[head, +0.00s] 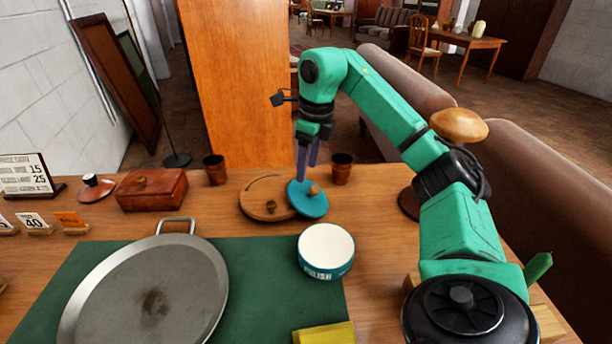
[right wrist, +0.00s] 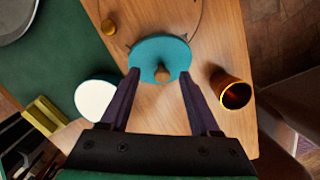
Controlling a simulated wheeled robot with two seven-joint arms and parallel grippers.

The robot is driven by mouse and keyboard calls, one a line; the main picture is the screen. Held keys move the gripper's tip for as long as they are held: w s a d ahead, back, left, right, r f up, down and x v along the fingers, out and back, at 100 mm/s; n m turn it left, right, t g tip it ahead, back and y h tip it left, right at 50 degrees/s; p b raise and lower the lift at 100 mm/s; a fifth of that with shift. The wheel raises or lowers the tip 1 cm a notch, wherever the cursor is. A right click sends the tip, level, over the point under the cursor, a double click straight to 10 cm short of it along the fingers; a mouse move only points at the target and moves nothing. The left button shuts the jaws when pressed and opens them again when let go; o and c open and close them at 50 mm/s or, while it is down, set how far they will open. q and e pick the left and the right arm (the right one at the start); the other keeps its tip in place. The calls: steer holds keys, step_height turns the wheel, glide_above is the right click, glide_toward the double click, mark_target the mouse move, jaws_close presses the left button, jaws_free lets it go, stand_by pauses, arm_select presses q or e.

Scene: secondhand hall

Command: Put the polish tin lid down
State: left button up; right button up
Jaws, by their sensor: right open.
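The polish tin lid (head: 309,203), a teal disc with a wooden knob, lies on the table at the right edge of a round wooden piece (head: 262,203), seeming to overlap it. The lid also shows in the right wrist view (right wrist: 150,50). My right gripper (head: 306,174) points down just above the lid. Its fingers (right wrist: 160,78) are apart on either side of the knob, and I see no grip on it. The teal polish tin (head: 327,262), with a white top, stands nearer, on the green mat's edge. My left gripper is not in view.
A brown cup (head: 342,168) stands close behind the lid, to the right; another cup (head: 215,169) is further left. A large metal pan (head: 150,300) lies on the green mat (head: 265,290). A yellow block (head: 325,334) is at the front. Bare table (head: 375,235) lies right of the tin.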

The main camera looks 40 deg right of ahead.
mark_target(311, 189)
step_height(311, 189, up, 8)
steer(key=s+p, duration=0.1)
steer(key=p, duration=0.3)
steer(key=shift+d, duration=0.15)
